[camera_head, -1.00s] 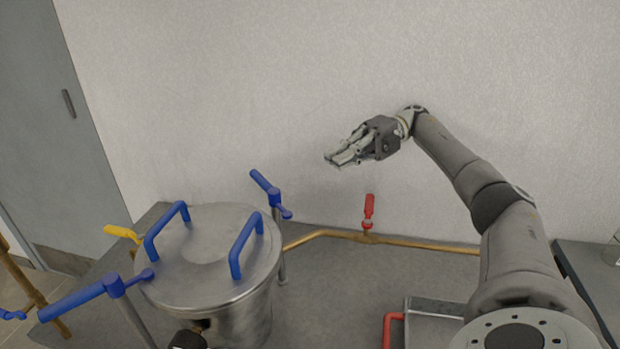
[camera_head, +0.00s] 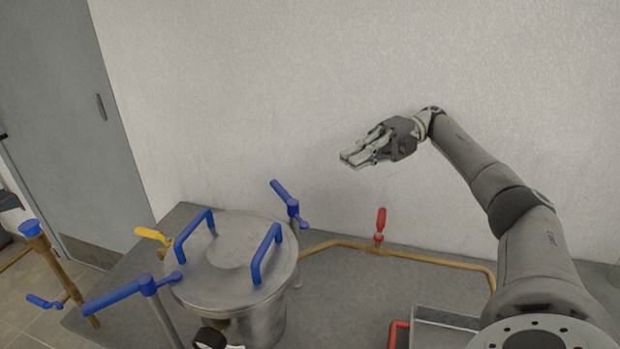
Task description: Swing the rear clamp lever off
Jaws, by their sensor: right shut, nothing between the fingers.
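The rear clamp lever (camera_head: 283,196) is a blue handle on a post behind the steel vessel's right side. Its inner end (camera_head: 303,223) points to the lower right, beside the lid rim rather than clearly over it. A second blue clamp lever (camera_head: 118,294) stands at the vessel's front left, its short end at the lid's edge. The round lid (camera_head: 222,262) has two blue arched handles. My right gripper (camera_head: 344,162) is shut and empty, in the air above and right of the rear lever, apart from it. My left gripper is not in view.
A brass pipe with a red-handled valve (camera_head: 380,222) runs along the wall right of the vessel. A yellow handle (camera_head: 152,236) is behind left. A metal tray (camera_head: 448,318) with a red handle lies front right. The grey bench (camera_head: 345,290) between is clear.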

